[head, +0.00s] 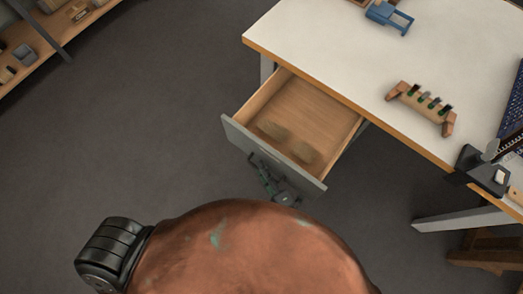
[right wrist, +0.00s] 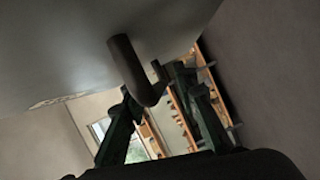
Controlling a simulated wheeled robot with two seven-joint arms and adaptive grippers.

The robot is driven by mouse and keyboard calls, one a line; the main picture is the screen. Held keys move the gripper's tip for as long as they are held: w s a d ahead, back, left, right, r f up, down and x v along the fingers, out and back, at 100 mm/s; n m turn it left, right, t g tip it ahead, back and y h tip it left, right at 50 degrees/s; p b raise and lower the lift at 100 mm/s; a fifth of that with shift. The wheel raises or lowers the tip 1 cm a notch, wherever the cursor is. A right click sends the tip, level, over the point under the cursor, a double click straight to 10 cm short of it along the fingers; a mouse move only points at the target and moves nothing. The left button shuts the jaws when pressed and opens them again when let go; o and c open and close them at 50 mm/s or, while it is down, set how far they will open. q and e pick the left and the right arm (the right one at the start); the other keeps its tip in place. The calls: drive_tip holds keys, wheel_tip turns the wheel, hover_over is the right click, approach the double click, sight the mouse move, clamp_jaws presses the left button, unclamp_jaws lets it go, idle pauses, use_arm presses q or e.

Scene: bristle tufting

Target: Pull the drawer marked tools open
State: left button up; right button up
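A drawer (head: 245,112) under the white-topped table stands well out, with its wooden inside showing. Its grey front (head: 235,135) faces me, and I cannot read any marking on it. Two blurred brownish items (head: 303,152) lie inside. My right gripper (head: 257,165) is at the outer side of the drawer front. The handle is mostly hidden in the head view. My left gripper is not in view.
The table (head: 330,50) carries a blue holder (head: 389,17), a wooden block with several dark tufts (head: 425,105), a black clamp-like fixture (head: 484,170) and a keyboard (head: 514,105). A shelf (head: 30,62) stands at upper left. The floor left of the drawer is clear.

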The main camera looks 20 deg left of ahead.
drive_tip(key=shift+s+d, duration=0.15)
drive_tip(key=v, duration=1.1)
drive_tip(key=shift+s+d, duration=0.2)
drive_tip(key=shift+d, duration=0.05)
